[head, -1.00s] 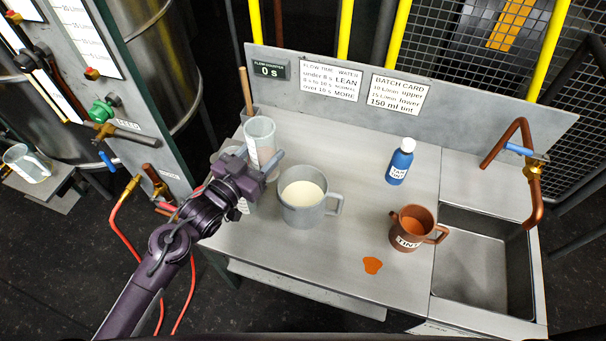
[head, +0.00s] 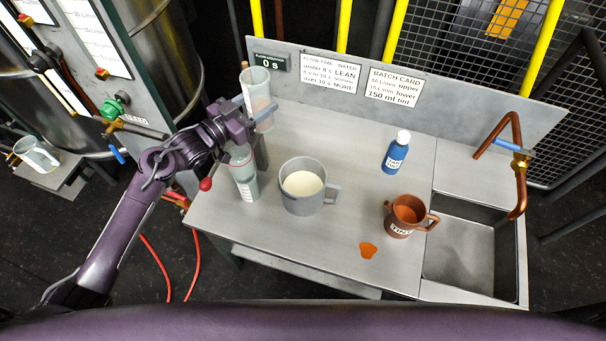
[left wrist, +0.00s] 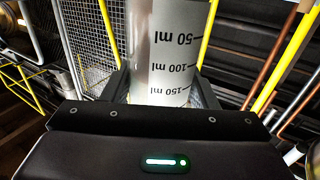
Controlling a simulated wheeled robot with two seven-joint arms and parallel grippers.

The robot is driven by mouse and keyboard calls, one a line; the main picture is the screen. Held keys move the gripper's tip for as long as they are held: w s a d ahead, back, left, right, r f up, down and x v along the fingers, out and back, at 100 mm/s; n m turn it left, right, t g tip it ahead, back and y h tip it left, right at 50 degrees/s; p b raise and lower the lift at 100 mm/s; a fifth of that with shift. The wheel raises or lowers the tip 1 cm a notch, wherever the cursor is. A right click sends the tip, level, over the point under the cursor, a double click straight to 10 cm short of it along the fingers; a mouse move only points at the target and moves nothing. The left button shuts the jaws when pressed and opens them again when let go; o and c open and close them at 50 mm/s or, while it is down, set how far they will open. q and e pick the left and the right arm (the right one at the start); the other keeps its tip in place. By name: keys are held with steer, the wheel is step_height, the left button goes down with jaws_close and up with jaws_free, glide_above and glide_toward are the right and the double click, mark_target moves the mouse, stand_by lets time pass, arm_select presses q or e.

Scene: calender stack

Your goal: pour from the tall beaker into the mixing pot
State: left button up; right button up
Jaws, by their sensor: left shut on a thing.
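The tall beaker (head: 257,88) is clear with faint markings and stands roughly upright in the air above the bench's back left. My left gripper (head: 247,108) is shut on it. In the left wrist view the beaker (left wrist: 168,45) shows its 50, 100 and 150 ml marks between the fingers. How much liquid it holds cannot be told. The mixing pot (head: 306,205) is grey with a handle on its right and holds cream liquid. It stands on the bench, to the right of and below the beaker in the picture. My right gripper is not in view.
A grey-green labelled container (head: 244,180) stands left of the pot, below my gripper. A blue tint bottle (head: 395,155), a copper tint jug (head: 400,222) and an orange patch (head: 367,250) lie to the right. A sink (head: 470,255) is at far right. The bench's front is mostly clear.

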mark_target(266, 121)
arm_select(q)
steer(key=shift+s+d+f+m+b, duration=0.15)
steer(key=shift+f+m+b, duration=0.2)
steer(key=shift+m, duration=0.3)
steer(key=shift+s+d+f+m+b, duration=0.15)
steer(key=shift+m+b, duration=0.25)
steer(key=shift+m, duration=0.25)
steer(key=shift+s+d+f+m+g+y+b, duration=0.1)
steer(key=shift+d+f+m+g+y+b, duration=0.2)
steer(key=shift+m, duration=0.35)
steer(key=shift+s+d+f+m+g+y+b, duration=0.1)
steer(key=shift+f+m+y+b, duration=0.15)
steer(key=shift+m+b, duration=0.3)
steer(key=shift+s+d+f+m+b, duration=0.15)
steer(key=shift+d+m+b, duration=0.2)
steer(key=shift+m, duration=0.55)
steer(key=shift+f+m+y+b, duration=0.2)
steer(key=shift+m+y+b, duration=0.2)
steer(key=shift+m, duration=0.2)
steer(key=shift+a+f+m+b, duration=0.15)
steer(key=shift+f+m+b, duration=0.3)
steer(key=shift+b, duration=0.2)
steer(key=shift+a+f+m+y+b, duration=0.1)
steer(key=shift+f+m+y+b, duration=0.3)
steer(key=shift+b, duration=0.2)
steer(key=shift+f+m+b, duration=0.1)
steer(key=shift+m+b, duration=0.25)
steer(key=shift+m, duration=0.1)
